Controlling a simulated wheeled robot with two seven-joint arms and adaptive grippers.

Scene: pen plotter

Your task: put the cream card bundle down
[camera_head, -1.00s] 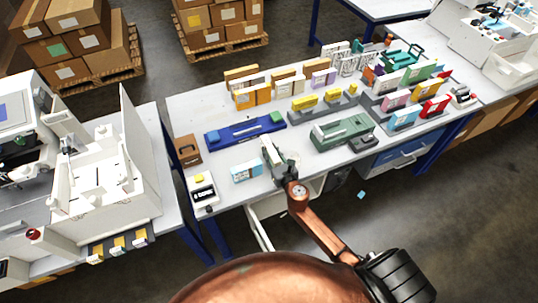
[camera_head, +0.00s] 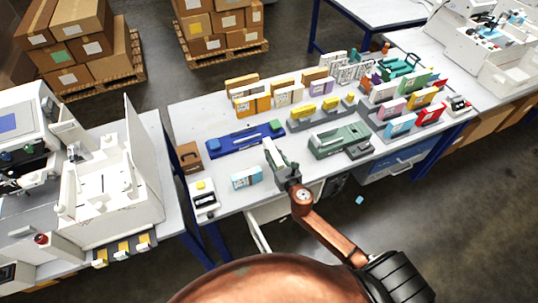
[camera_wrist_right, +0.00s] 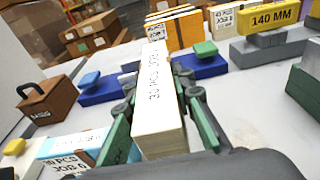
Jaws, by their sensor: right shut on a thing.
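The cream card bundle (camera_wrist_right: 160,100) stands between the two green-padded fingers of my right gripper (camera_wrist_right: 160,118) in the right wrist view, its printed narrow face turned up. My right gripper is shut on it. In the head view my right gripper (camera_head: 275,156) is over the front part of the white table (camera_head: 225,197), between the light-blue card pack (camera_head: 246,178) and the green machine (camera_head: 338,138). The bundle is hard to make out there. I cannot tell whether its lower end touches the table. My left gripper is not in view.
A blue fixture (camera_head: 232,140) lies behind the gripper. A brown case (camera_head: 189,157) and a small white device (camera_head: 203,196) stand at the left end. Upright orange and cream packs (camera_head: 250,100) line the back. Some bare tabletop lies around the gripper.

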